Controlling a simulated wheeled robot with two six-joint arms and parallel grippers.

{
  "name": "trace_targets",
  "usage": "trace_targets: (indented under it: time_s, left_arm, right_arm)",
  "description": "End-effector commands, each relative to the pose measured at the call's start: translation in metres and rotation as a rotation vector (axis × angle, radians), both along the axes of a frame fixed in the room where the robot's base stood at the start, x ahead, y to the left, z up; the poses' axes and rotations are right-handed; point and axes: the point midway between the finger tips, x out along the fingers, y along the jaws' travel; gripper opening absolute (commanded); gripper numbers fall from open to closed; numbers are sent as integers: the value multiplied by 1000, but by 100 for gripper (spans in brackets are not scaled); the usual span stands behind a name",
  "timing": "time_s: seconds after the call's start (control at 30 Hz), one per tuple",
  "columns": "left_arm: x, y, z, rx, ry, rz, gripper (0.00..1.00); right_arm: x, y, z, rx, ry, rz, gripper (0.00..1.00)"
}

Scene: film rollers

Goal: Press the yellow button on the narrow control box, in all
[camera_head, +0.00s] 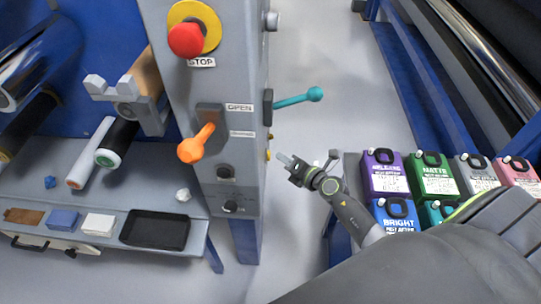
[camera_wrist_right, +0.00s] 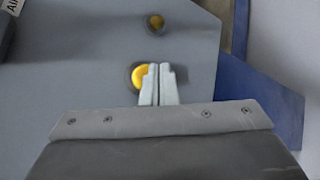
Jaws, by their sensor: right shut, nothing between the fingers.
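The narrow control box (camera_head: 225,110) is a tall grey column in the head view. Its right side face shows in the right wrist view (camera_wrist_right: 80,70). A yellow button (camera_wrist_right: 138,76) in a dark ring sits on that face, and my right gripper (camera_wrist_right: 159,68) is shut and empty in front of it, covering its right part. Whether the fingertips touch the button cannot be told. A smaller yellow-brown round part (camera_wrist_right: 155,22) sits above it. In the head view my right gripper (camera_head: 285,160) is just right of the box's side, near small yellow parts (camera_head: 268,154). My left gripper is out of view.
A teal lever (camera_head: 300,99) sticks out from the box's right side above my gripper. The front carries a red stop button (camera_head: 186,39) and an orange lever (camera_head: 197,143). Coloured jugs (camera_head: 385,172) stand at the right. A black tray (camera_head: 156,230) lies on the left shelf.

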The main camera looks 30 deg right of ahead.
Motion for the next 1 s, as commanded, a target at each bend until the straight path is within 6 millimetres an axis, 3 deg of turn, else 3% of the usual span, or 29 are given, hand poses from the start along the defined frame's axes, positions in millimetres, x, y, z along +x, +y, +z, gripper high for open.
trace_targets:
  time_s: [1.0]
  left_arm:
    - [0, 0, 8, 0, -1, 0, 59]
  right_arm:
    - [6, 11, 0, 1, 0, 0, 0]
